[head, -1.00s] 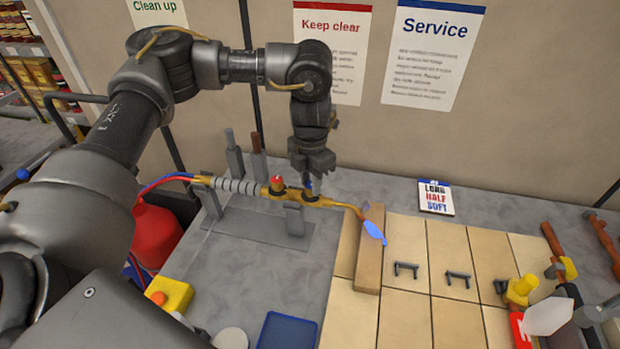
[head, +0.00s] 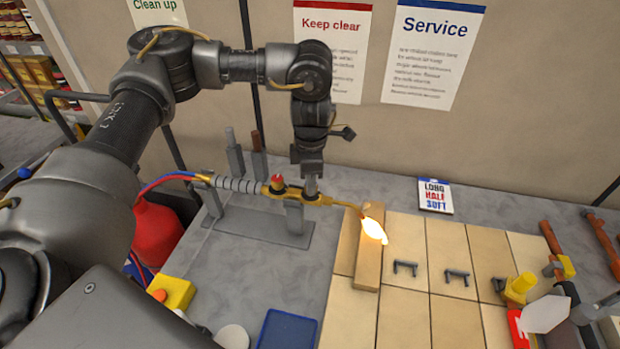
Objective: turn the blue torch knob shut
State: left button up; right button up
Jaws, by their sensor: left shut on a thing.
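The brass torch (head: 333,201) lies across a grey stand (head: 296,222), with a red knob (head: 277,183) on its left part. Red and blue hoses run to its grey ribbed handle (head: 240,186). A bright yellow-white flame (head: 374,229) burns at its tip, above a wooden block (head: 368,262). My left gripper (head: 311,188) points straight down onto the torch body, right of the red knob. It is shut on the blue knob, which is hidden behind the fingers. My right gripper is not in view.
Tan tiles (head: 405,310) with small dark brackets cover the bench right of the torch. A card reading LONG, HALF, SOFT (head: 435,196) lies behind them. A red cylinder (head: 157,235) stands at left; a blue tray (head: 287,331) lies at front. Tools crowd the right.

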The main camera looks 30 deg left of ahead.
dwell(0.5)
pick_arm(q)
jog(key=o, duration=1)
jog(key=shift+r, duration=0.1)
jog(key=shift+r+b, duration=1.1)
jog(key=shift+r, duration=4.2)
